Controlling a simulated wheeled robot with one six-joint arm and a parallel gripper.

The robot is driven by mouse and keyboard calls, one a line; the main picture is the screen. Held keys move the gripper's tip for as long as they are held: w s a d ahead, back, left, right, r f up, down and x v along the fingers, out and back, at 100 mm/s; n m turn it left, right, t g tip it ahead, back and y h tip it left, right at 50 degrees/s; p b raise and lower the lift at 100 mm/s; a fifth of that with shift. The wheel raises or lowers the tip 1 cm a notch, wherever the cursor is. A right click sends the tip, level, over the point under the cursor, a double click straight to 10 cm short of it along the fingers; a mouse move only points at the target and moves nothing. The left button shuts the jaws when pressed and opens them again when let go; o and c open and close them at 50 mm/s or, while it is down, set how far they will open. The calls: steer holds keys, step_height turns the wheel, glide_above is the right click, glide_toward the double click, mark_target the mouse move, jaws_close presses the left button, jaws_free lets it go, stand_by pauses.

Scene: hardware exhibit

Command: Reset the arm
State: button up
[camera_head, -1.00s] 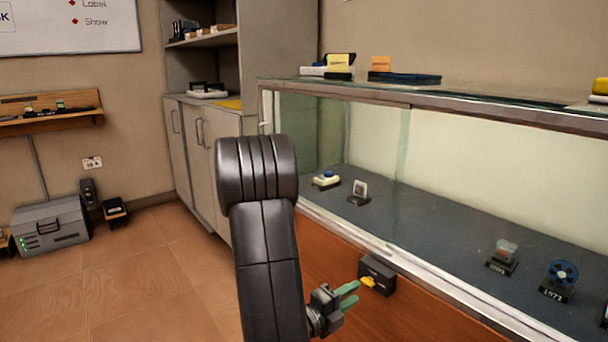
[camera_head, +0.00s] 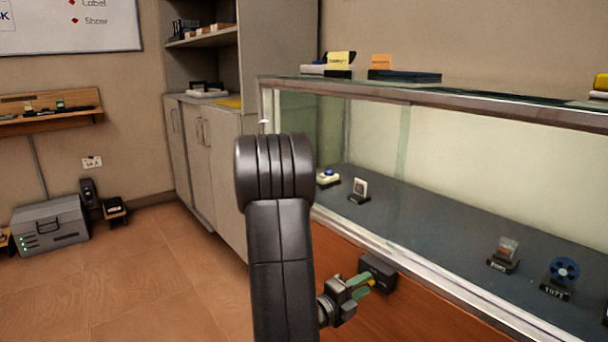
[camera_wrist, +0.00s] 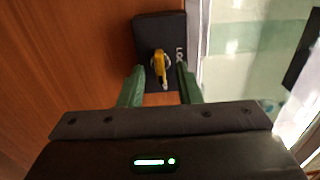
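My gripper (camera_head: 364,283) is low in front of the display case's wooden base. In the wrist view its two green fingers (camera_wrist: 160,82) stand apart with nothing clamped between them, so it is open. A black lock box (camera_wrist: 159,30) with partly visible lettering is just ahead of the fingertips. A yellow key (camera_wrist: 160,66) sticks out of it toward the gap between the fingers, without visible contact on either side. In the head view the lock box (camera_head: 380,270) sits on the wooden front, and the fingers cover most of the key.
The glass display case (camera_head: 450,125) runs along the right, with small labelled exhibits inside. Its metal lower edge (camera_head: 420,273) is close above the lock box. A grey cabinet (camera_head: 217,150) stands behind my arm. The tiled floor at left (camera_head: 150,270) is clear.

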steer(key=p+v, duration=0.2)
steer(key=v, duration=1.1)
steer(key=w+d+n+p, duration=0.8)
steer(key=d+n+p, duration=0.2)
steer(key=n+p, duration=0.3)
steer(key=n, duration=0.2)
steer(key=shift+w+d+r+n, duration=0.3)
steer(key=shift+w+d, duration=0.05)
steer(key=shift+d, duration=0.05)
stand_by(0.8)
stand_by(0.5)
